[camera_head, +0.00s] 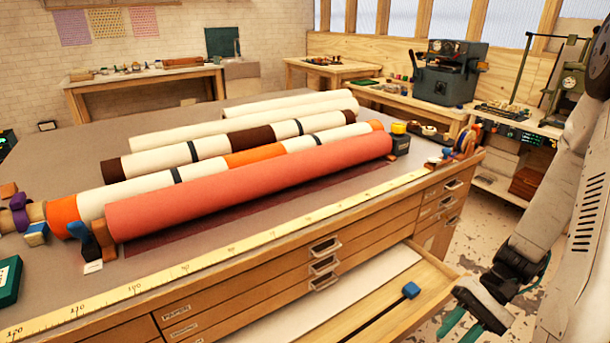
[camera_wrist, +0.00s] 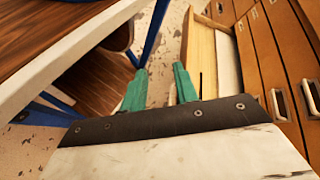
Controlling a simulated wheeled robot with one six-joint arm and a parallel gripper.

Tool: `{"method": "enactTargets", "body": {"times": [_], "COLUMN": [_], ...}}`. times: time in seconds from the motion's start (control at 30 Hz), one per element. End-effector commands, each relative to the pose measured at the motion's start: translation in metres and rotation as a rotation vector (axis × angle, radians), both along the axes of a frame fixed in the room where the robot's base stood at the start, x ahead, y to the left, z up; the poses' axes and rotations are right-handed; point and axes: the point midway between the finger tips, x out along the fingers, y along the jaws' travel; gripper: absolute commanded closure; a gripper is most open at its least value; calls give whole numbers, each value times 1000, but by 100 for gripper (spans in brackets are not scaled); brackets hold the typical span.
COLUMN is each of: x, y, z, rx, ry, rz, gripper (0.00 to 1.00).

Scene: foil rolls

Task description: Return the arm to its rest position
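My gripper (camera_head: 462,326) hangs at the lower right in the head view, beside the open drawer (camera_head: 436,290) of the cabinet. Its two green fingers also show in the wrist view (camera_wrist: 160,88), spread apart with nothing between them. My arm runs down the right side of the head view. In the wrist view the drawer (camera_wrist: 202,58) lies beyond and to the right of the fingers.
The cabinet top carries a red roll (camera_head: 250,185) and several cream rolls. A yellow ruler strip (camera_head: 250,242) runs along its front edge. A dark machine (camera_head: 450,72) stands on a side bench. In the wrist view, a wooden surface (camera_wrist: 50,40) and blue legs are close on the left.

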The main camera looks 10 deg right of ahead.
Motion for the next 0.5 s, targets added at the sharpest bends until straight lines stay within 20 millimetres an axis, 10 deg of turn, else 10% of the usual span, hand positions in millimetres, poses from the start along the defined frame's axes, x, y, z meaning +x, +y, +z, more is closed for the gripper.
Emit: {"method": "enactTargets", "body": {"times": [0.5], "x": [-2], "y": [29], "z": [136], "rx": [-573], "ry": [-160], "rz": [288], "gripper": [70]}}
